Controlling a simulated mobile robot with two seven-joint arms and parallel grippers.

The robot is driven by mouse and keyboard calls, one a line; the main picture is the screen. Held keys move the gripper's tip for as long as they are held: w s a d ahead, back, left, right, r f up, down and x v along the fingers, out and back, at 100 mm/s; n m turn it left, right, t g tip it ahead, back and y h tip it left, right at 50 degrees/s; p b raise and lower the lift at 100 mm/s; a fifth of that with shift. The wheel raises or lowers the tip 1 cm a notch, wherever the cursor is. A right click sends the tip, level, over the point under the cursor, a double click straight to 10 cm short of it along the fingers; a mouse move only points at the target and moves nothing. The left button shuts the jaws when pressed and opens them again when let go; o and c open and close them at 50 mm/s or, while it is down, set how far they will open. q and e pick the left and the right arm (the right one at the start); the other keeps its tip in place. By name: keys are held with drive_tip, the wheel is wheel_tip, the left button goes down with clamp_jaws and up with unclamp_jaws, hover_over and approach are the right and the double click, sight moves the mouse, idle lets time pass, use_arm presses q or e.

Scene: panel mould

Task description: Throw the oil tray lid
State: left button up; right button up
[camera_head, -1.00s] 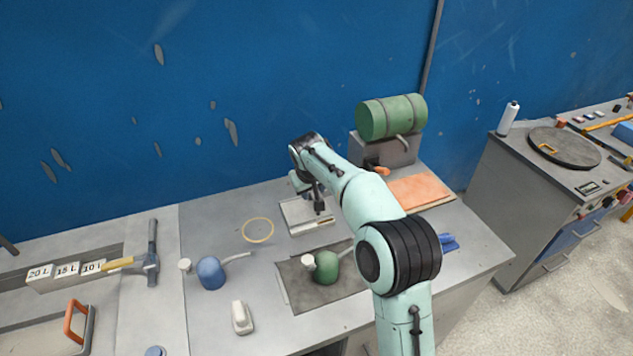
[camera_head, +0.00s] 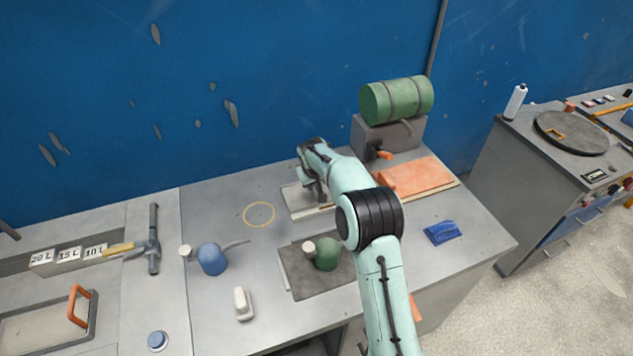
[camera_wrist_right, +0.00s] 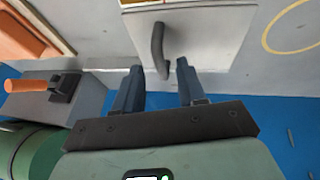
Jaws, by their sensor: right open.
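A pale grey flat lid (camera_head: 297,199) lies on the bench near the blue wall, partly hidden by my right arm; it looks like the oil tray lid. In the right wrist view the lid (camera_wrist_right: 205,30) carries a dark curved handle (camera_wrist_right: 158,45). My right gripper (camera_wrist_right: 160,68) is open, with the handle's near end between or just beyond its fingertips; contact cannot be told. In the head view my right gripper (camera_head: 314,188) is over the lid, its fingers mostly hidden. My left gripper is not in view.
A green drum (camera_head: 397,99) on a grey stand with an orange-handled tap stands behind right.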

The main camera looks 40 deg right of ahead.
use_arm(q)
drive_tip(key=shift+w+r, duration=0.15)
use_arm(e)
drive_tip(key=shift+x, duration=0.85)
clamp_jaws()
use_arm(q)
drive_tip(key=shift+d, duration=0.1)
